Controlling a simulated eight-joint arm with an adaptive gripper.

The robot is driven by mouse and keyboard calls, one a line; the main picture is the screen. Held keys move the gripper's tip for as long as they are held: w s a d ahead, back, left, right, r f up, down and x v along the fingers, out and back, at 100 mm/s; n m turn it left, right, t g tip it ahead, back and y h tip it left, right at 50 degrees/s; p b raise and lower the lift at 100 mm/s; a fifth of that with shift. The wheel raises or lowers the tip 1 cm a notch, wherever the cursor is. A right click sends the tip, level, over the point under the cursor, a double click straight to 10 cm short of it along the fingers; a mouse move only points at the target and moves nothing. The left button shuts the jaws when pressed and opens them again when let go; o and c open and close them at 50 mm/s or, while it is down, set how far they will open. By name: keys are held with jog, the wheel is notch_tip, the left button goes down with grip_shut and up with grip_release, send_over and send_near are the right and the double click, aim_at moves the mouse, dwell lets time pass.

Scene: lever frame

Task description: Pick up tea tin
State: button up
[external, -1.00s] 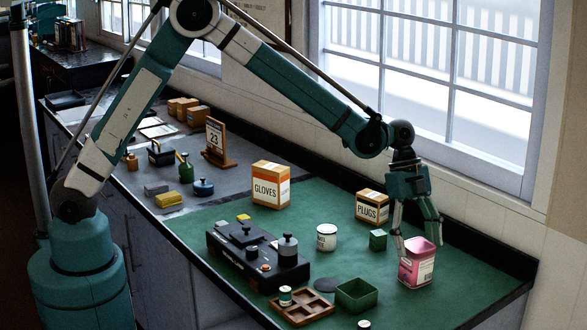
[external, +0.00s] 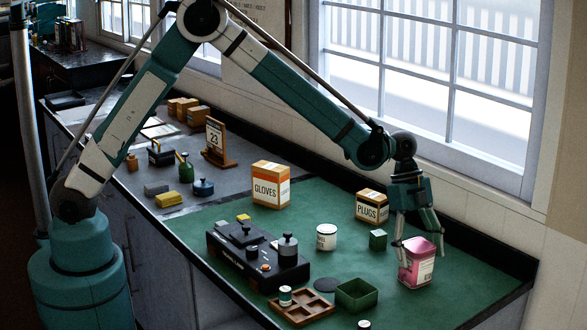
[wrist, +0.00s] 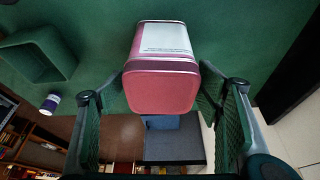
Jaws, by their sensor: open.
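The tea tin looks to be the pink tin (external: 415,266) with a pale label, standing upright on the green mat at the right. In the wrist view the pink tin (wrist: 162,75) lies between the two fingers, its pink end facing the camera. My gripper (external: 419,247) is at the top of the tin, with one finger on its left side and the other toward its right. In the wrist view my gripper (wrist: 162,108) is open around the tin. A gap shows at the left finger; whether the right finger touches cannot be told.
An open green box (external: 358,295) and a wooden tray (external: 302,309) stand left of the tin. The window wall runs behind the counter.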

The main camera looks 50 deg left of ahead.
aim_at(423, 284)
jog(key=shift+x, duration=2.3)
jog(key=shift+a, duration=0.1)
jog(key=c, duration=1.1)
